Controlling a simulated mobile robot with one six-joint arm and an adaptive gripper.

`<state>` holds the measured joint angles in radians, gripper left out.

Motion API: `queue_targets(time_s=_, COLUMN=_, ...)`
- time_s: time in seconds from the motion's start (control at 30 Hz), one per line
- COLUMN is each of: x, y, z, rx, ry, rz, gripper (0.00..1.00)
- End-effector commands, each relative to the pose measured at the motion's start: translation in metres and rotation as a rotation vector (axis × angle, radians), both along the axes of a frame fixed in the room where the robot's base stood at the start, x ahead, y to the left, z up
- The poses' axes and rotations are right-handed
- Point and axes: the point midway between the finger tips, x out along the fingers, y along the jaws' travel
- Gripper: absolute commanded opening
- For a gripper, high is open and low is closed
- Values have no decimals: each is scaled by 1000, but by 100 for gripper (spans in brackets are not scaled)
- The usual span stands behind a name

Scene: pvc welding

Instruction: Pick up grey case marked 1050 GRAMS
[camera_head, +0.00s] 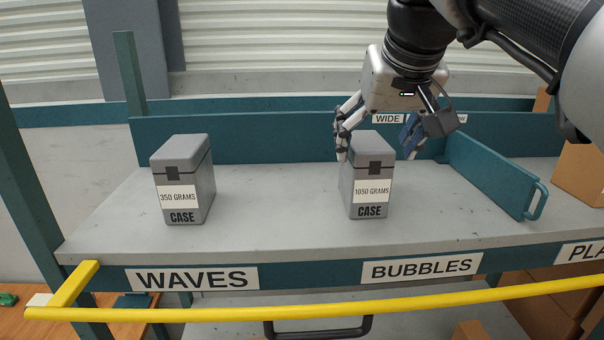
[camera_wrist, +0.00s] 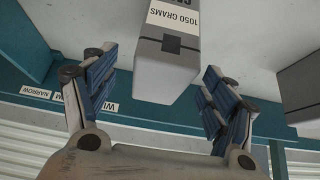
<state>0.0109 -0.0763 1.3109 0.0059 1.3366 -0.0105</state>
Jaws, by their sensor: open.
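The grey case marked 1050 GRAMS (camera_head: 367,206) stands upright on the grey shelf (camera_head: 285,205), above the BUBBLES label. In the wrist view the case (camera_wrist: 170,70) lies between and just beyond the fingertips, its label upside down. My gripper (camera_head: 377,145) is over the case, with one finger to its left and the other to its right. The fingers are spread wide and empty; in the wrist view the open gripper (camera_wrist: 158,75) has blue pads facing each other. I cannot tell whether either finger touches the case.
A similar grey case marked 350 GRAMS (camera_head: 183,181) stands to the left, above the WAVES label (camera_head: 195,278). A teal divider with a handle (camera_head: 495,178) is on the right, with a cardboard box (camera_head: 580,175) beyond. A yellow rail (camera_head: 330,308) runs along the front. Shelf between the cases is clear.

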Motion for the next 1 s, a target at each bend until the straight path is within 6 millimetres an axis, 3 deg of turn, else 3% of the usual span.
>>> queue_targets(time_s=0.6, x=37, y=3, z=-58, rx=0, ry=2, rz=0, gripper=78)
queue_targets(time_s=0.87, x=39, y=3, z=-60, rx=0, ry=-1, rz=0, gripper=78)
queue_targets(time_s=1.0, x=39, y=3, z=-60, rx=0, ry=0, rz=0, gripper=70)
